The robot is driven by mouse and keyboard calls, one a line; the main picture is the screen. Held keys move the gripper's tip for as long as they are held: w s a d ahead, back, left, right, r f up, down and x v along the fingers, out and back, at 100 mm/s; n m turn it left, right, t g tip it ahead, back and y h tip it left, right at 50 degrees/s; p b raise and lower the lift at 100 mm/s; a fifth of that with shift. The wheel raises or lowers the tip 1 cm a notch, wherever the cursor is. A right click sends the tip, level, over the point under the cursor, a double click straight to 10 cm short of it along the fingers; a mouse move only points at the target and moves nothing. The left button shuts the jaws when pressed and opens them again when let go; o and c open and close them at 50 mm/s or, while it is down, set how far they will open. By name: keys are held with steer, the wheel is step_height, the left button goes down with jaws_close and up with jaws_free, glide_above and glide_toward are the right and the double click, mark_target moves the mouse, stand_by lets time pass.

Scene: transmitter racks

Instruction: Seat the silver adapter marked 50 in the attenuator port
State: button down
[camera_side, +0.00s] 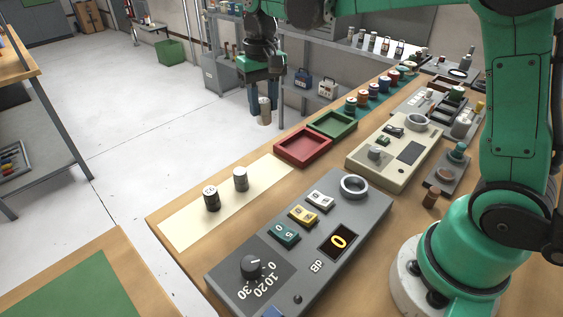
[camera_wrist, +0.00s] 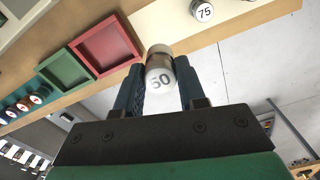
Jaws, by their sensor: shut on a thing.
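My gripper (camera_side: 266,113) is shut on the silver adapter marked 50 and holds it in the air near the bench's far edge, behind the red tray. The adapter (camera_side: 264,109) hangs between the fingers. In the wrist view my gripper (camera_wrist: 160,84) has one finger on each side of the adapter (camera_wrist: 160,70), with the 50 facing the camera. The grey attenuator (camera_side: 322,284) lies in the front of the side view, with a dial marked 0, 10, 20, 30 and dB. Its ring-shaped port (camera_side: 354,187) is at the far end and looks empty, well away from my gripper.
A beige device (camera_side: 383,165) with a similar ring (camera_side: 417,120) stands behind the attenuator.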

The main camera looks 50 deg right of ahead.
mark_target(264, 101)
step_height(264, 101, up, 7)
steer(key=shift+r, duration=0.1)
steer(key=s+d+r, duration=0.2)
steer(key=s+d, duration=0.1)
steer(key=s, duration=0.6)
steer(key=s+d+r, duration=0.2)
steer(key=s, duration=0.7)
step_height(264, 101, down, 20)
steer(key=shift+f, duration=0.1)
steer(key=shift+f, duration=0.1)
steer(key=c, duration=0.5)
jaws_free()
